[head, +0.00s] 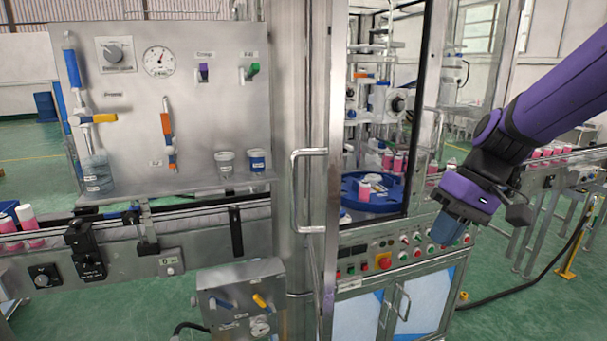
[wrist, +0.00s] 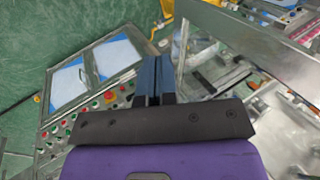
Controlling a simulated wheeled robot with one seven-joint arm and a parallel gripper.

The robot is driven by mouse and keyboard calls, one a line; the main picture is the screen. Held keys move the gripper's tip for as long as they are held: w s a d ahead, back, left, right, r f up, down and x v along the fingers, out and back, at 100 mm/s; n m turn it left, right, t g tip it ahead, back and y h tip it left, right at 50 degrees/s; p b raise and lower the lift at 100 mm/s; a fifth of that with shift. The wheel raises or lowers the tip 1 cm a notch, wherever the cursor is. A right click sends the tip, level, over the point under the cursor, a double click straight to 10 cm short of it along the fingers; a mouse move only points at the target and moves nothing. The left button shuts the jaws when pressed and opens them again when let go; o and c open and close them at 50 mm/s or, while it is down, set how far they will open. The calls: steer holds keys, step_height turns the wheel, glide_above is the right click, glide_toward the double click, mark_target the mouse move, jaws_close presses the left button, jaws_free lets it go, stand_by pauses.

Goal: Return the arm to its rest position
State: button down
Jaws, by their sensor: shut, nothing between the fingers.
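My purple arm comes in from the upper right of the head view. My gripper (head: 450,230) points down and to the left, in front of the right part of the machine's control panel (head: 400,248). Its blue fingers are together with nothing between them. In the wrist view my gripper (wrist: 153,72) shows as two blue fingers side by side and shut, beyond the dark bracket. The control panel with its buttons (wrist: 85,120) lies to the left of the fingers there.
A steel door with a long handle (head: 308,190) stands left of the machine opening. Inside is a blue rotary table (head: 385,203). A conveyor with pink cans (head: 550,152) runs at the right, behind my arm. Green floor (head: 500,315) is open at the lower right, with a black cable.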

steer(key=s+d+r+m+t+h, duration=0.1)
steer(key=s+d+r+t+h, duration=0.1)
steer(key=s, duration=0.5)
steer(key=s+d+r+m+t+h, duration=0.1)
steer(key=s+d+r+t+h, duration=0.2)
steer(key=s, duration=0.4)
steer(key=shift+s+d+r+m+t, duration=0.35)
steer(key=shift+d+r+t, duration=0.4)
steer(key=shift+r, duration=0.55)
